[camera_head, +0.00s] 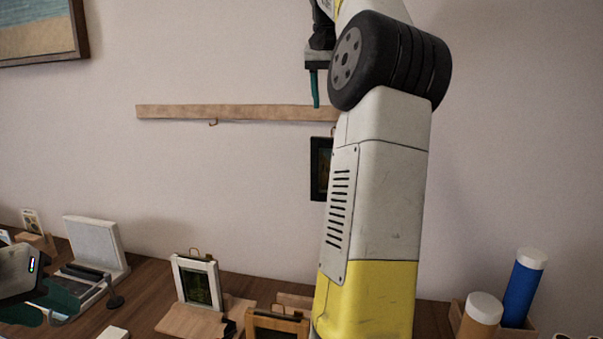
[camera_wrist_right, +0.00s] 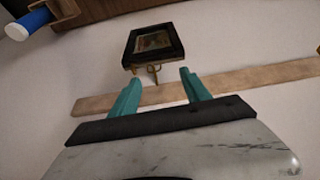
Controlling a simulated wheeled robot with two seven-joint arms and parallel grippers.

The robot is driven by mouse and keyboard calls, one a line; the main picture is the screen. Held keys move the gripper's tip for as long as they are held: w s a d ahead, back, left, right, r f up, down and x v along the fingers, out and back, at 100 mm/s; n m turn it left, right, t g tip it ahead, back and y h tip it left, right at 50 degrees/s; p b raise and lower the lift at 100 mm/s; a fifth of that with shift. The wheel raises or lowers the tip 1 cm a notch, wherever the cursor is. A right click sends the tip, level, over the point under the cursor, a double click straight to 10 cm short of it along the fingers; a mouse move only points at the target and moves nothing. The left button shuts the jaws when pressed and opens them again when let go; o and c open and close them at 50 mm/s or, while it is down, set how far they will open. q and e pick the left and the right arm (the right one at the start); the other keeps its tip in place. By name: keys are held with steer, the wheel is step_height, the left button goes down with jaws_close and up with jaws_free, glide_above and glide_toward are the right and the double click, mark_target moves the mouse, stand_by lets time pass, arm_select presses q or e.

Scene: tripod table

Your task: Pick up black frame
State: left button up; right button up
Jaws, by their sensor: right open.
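The black frame (camera_head: 321,168) hangs on the wall just below the wooden rail (camera_head: 230,112). In the head view my right arm covers its right part. In the right wrist view the black frame (camera_wrist_right: 155,44) appears whole, with a brass hook and ring at its edge facing the rail (camera_wrist_right: 240,83). My right gripper (camera_wrist_right: 157,80) is open, its teal fingers apart in front of the rail, near the hook. It holds nothing. In the head view this gripper (camera_head: 315,88) is above the frame. My left gripper (camera_head: 42,306) is low at the left edge, fingers apart, empty.
A white frame (camera_head: 197,283) stands on the table, with a wooden frame (camera_head: 277,324) to its right. A white stand (camera_head: 96,245) is near my left gripper. A blue tube (camera_head: 523,286) and an orange tube (camera_head: 481,317) stand at the right. The wall around the rail is clear.

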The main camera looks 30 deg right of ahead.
steer(key=d, duration=0.1)
glide_above(321, 148)
steer(key=s+d, duration=0.2)
steer(key=d, duration=0.2)
steer(key=f, duration=0.7)
steer(key=shift+w+a, duration=0.1)
steer(key=shift+a, duration=0.1)
jaws_close()
steer(key=shift+r, duration=0.1)
stand_by(0.5)
